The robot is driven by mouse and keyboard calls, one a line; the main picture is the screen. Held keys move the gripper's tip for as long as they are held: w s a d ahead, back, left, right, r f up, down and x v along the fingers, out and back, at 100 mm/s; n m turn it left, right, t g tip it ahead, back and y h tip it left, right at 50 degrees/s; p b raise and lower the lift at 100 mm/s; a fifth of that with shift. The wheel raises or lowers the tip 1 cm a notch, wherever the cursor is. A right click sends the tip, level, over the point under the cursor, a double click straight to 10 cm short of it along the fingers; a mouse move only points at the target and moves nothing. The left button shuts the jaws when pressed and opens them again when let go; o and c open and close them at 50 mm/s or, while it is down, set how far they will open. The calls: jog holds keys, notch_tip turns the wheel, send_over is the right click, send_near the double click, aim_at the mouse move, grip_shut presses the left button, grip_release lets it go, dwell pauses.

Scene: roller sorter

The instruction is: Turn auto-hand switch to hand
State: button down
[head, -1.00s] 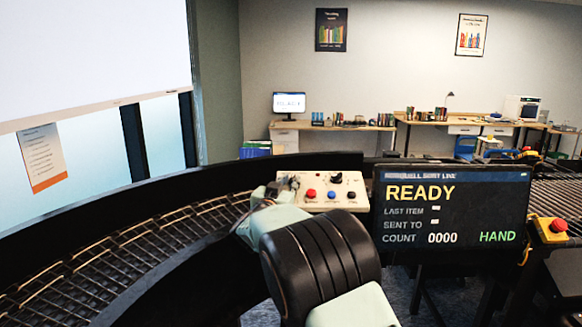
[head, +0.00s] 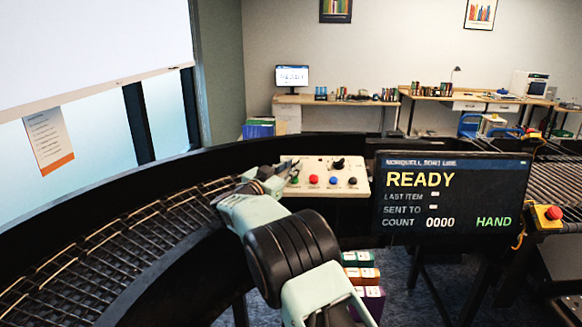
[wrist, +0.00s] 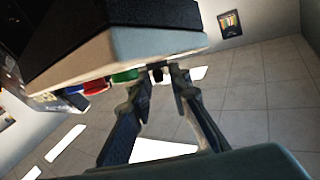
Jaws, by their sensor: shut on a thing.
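The pale control panel (head: 325,190) carries a row of coloured buttons and a black knob (head: 338,163). A small dark part between my fingertips in the wrist view, beyond the green button, looks like the auto-hand switch (wrist: 157,71). My gripper (head: 268,180) is at the panel's left end, with its fingers shut on that part; the fingers also show in the wrist view (wrist: 160,80). In the head view my gripper hides the switch, so its pointing direction cannot be told. The screen (head: 450,195) beside the panel reads READY and a green HAND.
A curved roller conveyor (head: 110,245) runs along the left. A red stop button on a yellow box (head: 550,214) stands right of the screen. Coloured bins (head: 362,275) sit below the panel. Desks (head: 470,98) line the back wall.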

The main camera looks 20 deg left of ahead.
jog(key=shift+r, duration=0.2)
jog(key=c, duration=2)
grip_release()
jog(key=shift+d+f, duration=0.1)
jog(key=shift+c, duration=0.2)
jog(key=v, duration=1.2)
jog(key=shift+w, duration=0.1)
